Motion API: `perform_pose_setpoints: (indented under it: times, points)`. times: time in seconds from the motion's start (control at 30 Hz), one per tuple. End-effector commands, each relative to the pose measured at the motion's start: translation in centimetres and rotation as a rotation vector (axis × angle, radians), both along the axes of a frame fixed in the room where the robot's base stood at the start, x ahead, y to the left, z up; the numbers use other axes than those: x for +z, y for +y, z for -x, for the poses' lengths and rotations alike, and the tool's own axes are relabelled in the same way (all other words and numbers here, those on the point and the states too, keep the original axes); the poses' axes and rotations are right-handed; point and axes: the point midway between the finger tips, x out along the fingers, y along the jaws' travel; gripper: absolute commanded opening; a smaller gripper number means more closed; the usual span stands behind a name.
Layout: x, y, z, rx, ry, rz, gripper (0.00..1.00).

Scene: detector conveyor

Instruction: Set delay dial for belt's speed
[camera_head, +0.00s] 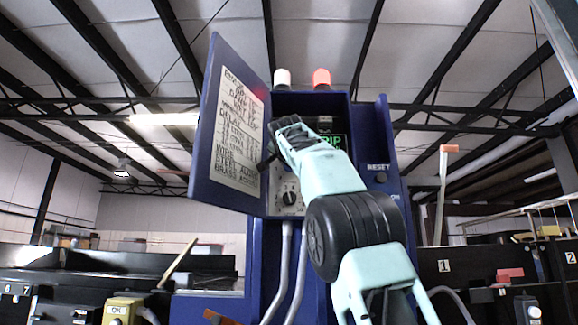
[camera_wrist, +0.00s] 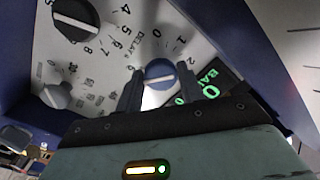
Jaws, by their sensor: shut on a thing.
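In the wrist view my gripper (camera_wrist: 160,88) has one finger on each side of a blue round dial (camera_wrist: 160,72) with a pale pointer bar, and is shut on it. The print "DELAY S" and small numerals lie beside the dial on the pale panel (camera_wrist: 100,75). The exact reading is too small to tell. In the head view my gripper (camera_head: 287,132) reaches into the open blue control box (camera_head: 383,125) and hides the gripped dial. Another dial (camera_head: 290,197) with a black knob shows lower on the panel.
The box's open door (camera_head: 204,160) stands close left of my gripper, carrying a written card (camera_head: 239,130). A green-lettered display (camera_head: 333,141) is partly behind my arm. A RESET button (camera_head: 380,178) is to the right. White and red lamps (camera_head: 321,78) top the box.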

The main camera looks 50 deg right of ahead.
Motion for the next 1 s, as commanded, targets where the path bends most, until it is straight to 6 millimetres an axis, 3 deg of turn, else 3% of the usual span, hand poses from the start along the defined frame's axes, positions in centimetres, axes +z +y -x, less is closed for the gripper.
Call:
perform_pose_setpoints:
  times: [0.8,0.83,0.87,0.9,1.0]
  points:
    - [-0.31,-0.04,-0.15,-0.002,-0.085,-0.084,0.15]
    - [-0.31,-0.04,-0.15,-0.002,-0.085,-0.084,0.43]
    - [-0.31,-0.04,-0.15,-0.002,-0.085,-0.084,0.52]
    - [-0.29,-0.04,-0.14,-0.001,-0.085,-0.084,0.59]
    - [-0.20,-0.02,-0.11,0.000,-0.087,-0.082,0.59]
